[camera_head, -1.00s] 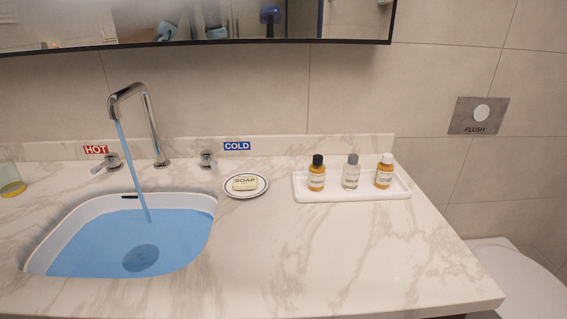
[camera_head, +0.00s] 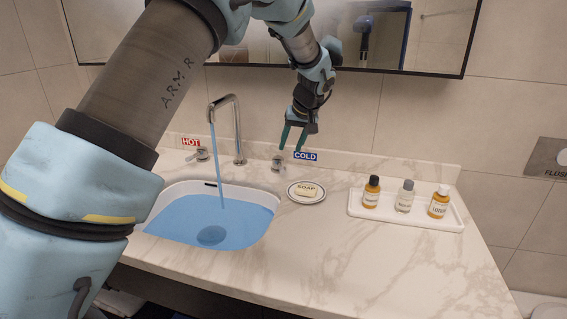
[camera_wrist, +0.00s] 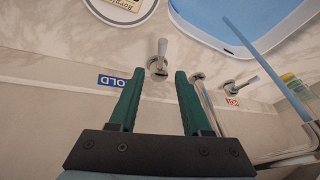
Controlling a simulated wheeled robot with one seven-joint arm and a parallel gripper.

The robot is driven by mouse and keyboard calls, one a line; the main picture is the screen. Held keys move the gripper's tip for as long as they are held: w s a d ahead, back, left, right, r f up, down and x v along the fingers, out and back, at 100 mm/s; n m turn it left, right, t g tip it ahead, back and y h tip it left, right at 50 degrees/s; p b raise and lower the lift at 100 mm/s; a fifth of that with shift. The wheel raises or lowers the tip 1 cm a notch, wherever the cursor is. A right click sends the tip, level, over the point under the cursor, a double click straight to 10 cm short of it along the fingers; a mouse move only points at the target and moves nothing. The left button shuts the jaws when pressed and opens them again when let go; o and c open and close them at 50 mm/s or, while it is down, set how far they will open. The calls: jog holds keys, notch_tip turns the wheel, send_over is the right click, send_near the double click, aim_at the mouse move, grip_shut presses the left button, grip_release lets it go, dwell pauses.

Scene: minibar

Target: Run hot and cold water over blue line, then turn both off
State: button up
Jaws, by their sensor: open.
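Blue water fills most of the white basin (camera_head: 154,211), close below a dark slot in its back wall. I cannot make out a blue line. A stream falls from the chrome faucet (camera_head: 238,128). The hot handle (camera_head: 203,155) is left of the faucet, and its lever points sideways. The cold handle (camera_head: 278,164) is to the right. My gripper (camera_head: 291,149) is open and empty above the cold handle. In the wrist view, the cold handle (camera_wrist: 158,66) shows beyond the gap between the green fingertips (camera_wrist: 159,74), apparently untouched.
A red HOT label (camera_head: 190,142) and blue COLD label (camera_head: 305,156) mark the backsplash. A soap dish (camera_head: 320,197) sits right of the cold handle. A white tray (camera_head: 400,217) with three bottles is farther right. A mirror (camera_head: 420,40) hangs above. The front right counter is clear.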

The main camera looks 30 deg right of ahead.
aim_at(280, 167)
jog(key=p+x, duration=0.3)
jog(key=x, duration=0.7)
jog(key=shift+a, duration=0.1)
jog(key=shift+c, duration=0.3)
grip_shut()
dwell(0.8)
